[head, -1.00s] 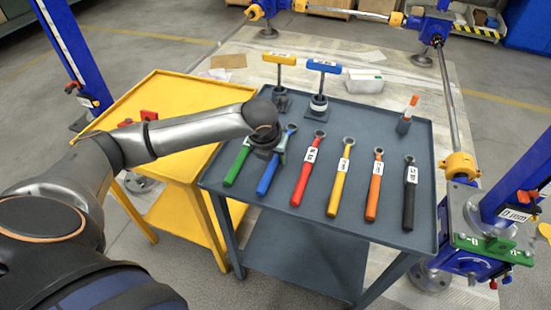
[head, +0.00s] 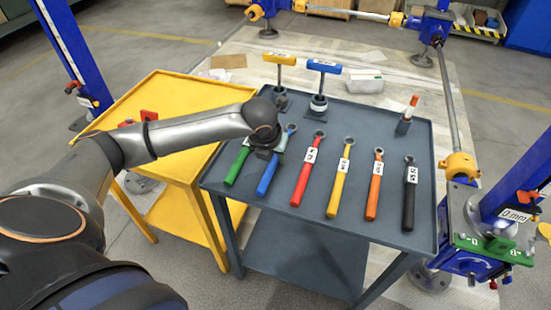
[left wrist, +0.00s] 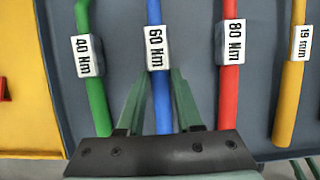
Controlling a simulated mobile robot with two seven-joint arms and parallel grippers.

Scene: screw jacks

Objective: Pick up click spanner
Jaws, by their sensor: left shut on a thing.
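A row of coloured spanners lies on the grey trolley top (head: 385,225). The blue spanner (head: 267,178), with a white label that seems to read 60 Nm, lies under my left gripper (head: 268,148). In the left wrist view my left gripper (left wrist: 157,80) is shut on this blue spanner (left wrist: 161,110) near its label, one green finger on each side. The green spanner (head: 237,166), labelled 40 Nm, lies to its left, and the red spanner (head: 303,183), labelled 80 Nm, to its right. My wrist hides part of the blue spanner in the head view. My right gripper is not in view.
Yellow (head: 338,185), orange (head: 374,190) and black (head: 409,200) spanners lie farther right. Yellow-handled (head: 279,57) and blue-handled (head: 323,66) T-tools stand at the back edge. A yellow trolley (head: 165,92) adjoins on the left. A blue screw jack (head: 480,235) stands at right.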

